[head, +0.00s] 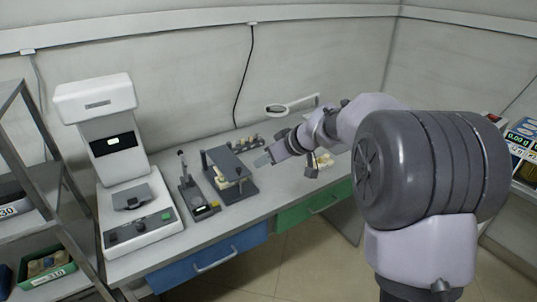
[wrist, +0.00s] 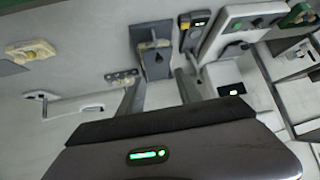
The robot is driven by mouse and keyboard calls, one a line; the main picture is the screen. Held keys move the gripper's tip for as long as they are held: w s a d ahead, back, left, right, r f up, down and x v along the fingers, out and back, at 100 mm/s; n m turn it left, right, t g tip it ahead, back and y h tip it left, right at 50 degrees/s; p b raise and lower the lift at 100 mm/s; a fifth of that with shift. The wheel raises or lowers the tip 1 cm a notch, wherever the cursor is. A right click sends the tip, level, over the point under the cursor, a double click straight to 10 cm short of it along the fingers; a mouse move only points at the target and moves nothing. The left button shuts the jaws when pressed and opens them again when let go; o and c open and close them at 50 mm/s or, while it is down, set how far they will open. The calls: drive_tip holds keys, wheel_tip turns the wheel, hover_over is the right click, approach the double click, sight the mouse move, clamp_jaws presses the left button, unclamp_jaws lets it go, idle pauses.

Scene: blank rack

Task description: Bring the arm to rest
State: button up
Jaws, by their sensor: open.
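My arm reaches over the workbench from the right in the head view. My gripper (head: 263,158) is in the air above the bench, just right of the dark fixture. In the wrist view my gripper (wrist: 158,88) shows two separated fingers with nothing between them. It is open and empty. Beyond the fingers stands the dark fixture (wrist: 155,62), with pale pieces in it.
The bench (head: 255,202) holds a white instrument (head: 145,228) at left, a small gauge stand (head: 190,190) and the dark fixture (head: 240,186). Metal shelves (head: 50,200) are at far left. A blue drawer (head: 190,268) is under the bench.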

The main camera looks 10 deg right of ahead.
drive_tip(key=shift+s+d+r, duration=0.1)
drive_tip(key=shift+r, duration=0.05)
drive_tip(key=s+a+r+m, duration=0.1)
drive_tip(key=s+r+m, duration=0.1)
drive_tip(key=s, duration=0.6)
drive_tip(key=s+a+r+m+g+h, duration=0.1)
drive_tip(key=s+r+m, duration=0.1)
drive_tip(key=s, duration=0.7)
drive_tip(key=s+a+r+m, duration=0.2)
drive_tip(key=s+r, duration=0.1)
drive_tip(key=s, duration=0.5)
drive_tip(key=s+d+f+m+h, duration=0.1)
drive_tip(key=s+f+m, duration=0.1)
drive_tip(key=s, duration=0.4)
drive_tip(key=s+d+f+m+h, duration=0.1)
drive_tip(key=s+f+m, duration=0.1)
drive_tip(key=s, duration=0.5)
drive_tip(key=shift+s+d+f+m+g, duration=0.2)
drive_tip(key=shift+d+f+m+g, duration=0.15)
drive_tip(key=shift+f, duration=0.3)
